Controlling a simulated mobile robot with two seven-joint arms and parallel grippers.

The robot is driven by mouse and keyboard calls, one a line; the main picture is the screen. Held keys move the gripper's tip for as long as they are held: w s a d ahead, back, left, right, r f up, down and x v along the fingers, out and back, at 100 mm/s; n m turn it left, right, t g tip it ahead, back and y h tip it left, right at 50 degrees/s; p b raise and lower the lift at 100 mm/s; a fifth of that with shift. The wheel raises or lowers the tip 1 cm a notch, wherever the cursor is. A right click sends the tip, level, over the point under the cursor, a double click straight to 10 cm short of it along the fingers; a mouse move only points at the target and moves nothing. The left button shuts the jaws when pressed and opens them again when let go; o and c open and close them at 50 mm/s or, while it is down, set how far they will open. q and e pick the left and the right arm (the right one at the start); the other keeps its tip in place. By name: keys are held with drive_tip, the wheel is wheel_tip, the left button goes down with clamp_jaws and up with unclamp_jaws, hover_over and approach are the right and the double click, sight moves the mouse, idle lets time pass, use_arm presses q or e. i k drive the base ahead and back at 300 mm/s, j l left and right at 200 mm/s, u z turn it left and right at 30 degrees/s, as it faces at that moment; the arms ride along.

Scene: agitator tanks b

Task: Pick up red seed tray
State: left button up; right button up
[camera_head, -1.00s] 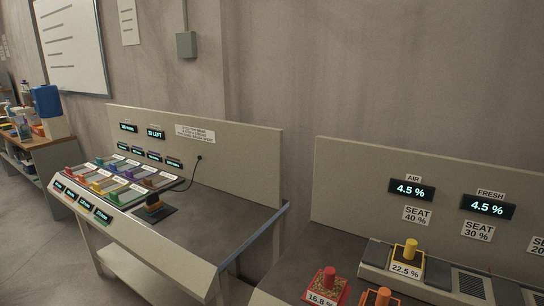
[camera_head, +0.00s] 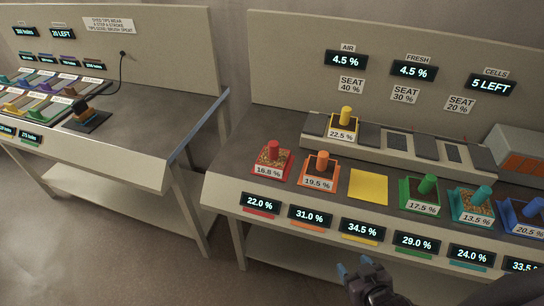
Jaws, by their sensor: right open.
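The red seed tray (camera_head: 268,162) sits at the left end of the front row on the right-hand bench. It is a small red tray with seeds inside, a red upright knob and a label reading 16.8 %. My right gripper (camera_head: 356,270) is at the bottom of the view, in front of the bench edge, right of and nearer than the red tray. It is open with bluish fingertips, empty and apart from every tray. My left gripper is not in view.
An orange tray (camera_head: 319,172) stands just right of the red one, beside a bare yellow pad (camera_head: 368,185). Green (camera_head: 419,192), teal (camera_head: 472,205) and blue (camera_head: 520,215) trays follow. A yellow tray (camera_head: 344,125) sits on the raised rear unit. Bench surface left of the red tray is clear.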

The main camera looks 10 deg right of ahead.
sight(273, 161)
drive_tip(key=i+j+z, duration=0.15)
drive_tip(key=j, duration=0.35)
drive_tip(key=i+j+z, duration=0.15)
drive_tip(key=j, duration=0.35)
drive_tip(key=i+j+z, duration=0.15)
drive_tip(key=j, duration=0.35)
drive_tip(key=j+z, duration=0.15)
drive_tip(key=j, duration=0.4)
